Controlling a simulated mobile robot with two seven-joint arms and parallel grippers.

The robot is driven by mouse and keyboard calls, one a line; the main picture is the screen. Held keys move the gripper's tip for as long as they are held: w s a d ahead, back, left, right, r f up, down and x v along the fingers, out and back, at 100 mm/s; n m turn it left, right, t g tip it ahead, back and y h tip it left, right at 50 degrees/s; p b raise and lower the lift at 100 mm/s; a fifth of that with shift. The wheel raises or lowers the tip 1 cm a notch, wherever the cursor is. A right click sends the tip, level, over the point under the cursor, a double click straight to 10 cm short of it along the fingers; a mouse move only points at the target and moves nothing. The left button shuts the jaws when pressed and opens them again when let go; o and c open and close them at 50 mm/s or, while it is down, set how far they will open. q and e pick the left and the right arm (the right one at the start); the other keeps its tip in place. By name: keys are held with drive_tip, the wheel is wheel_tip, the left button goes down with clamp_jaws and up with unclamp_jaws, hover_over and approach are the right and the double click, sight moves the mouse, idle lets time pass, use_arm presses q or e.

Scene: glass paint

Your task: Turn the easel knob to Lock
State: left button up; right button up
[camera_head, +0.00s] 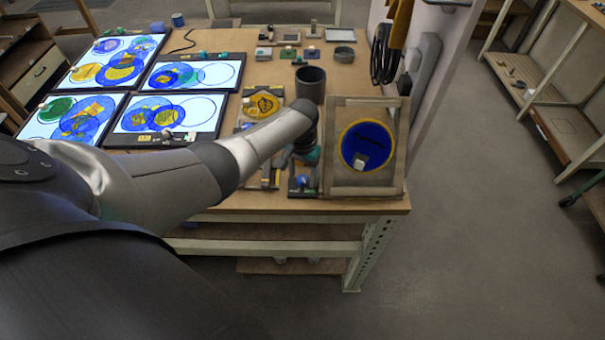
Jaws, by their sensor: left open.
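The easel (396,150) is a pale wooden frame at the front right of the workbench. It holds a blue disc (376,137) with a yellow rim, and a small whitish block shows on the disc's lower part. I cannot make out a separate easel knob or a Lock mark. My left arm reaches in from the left across the bench. My left gripper (305,158) is just left of the easel frame, open, over small dark items at the bench's front edge. Its fingertips are small and partly hidden by my wrist. My right gripper is out of view.
Several lit panels with coloured circles (195,74) cover the bench's left side. A dark cylinder (310,84) stands behind my gripper. A pale partition (440,50) with a hanging black cable is behind the easel.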

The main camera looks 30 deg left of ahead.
sight(303, 178)
use_arm(q)
drive_tip(key=shift+r, duration=0.1)
drive_tip(key=shift+r, duration=0.3)
wheel_tip(303, 178, up, 14)
drive_tip(key=p, duration=0.3)
drive_tip(key=shift+r, duration=0.25)
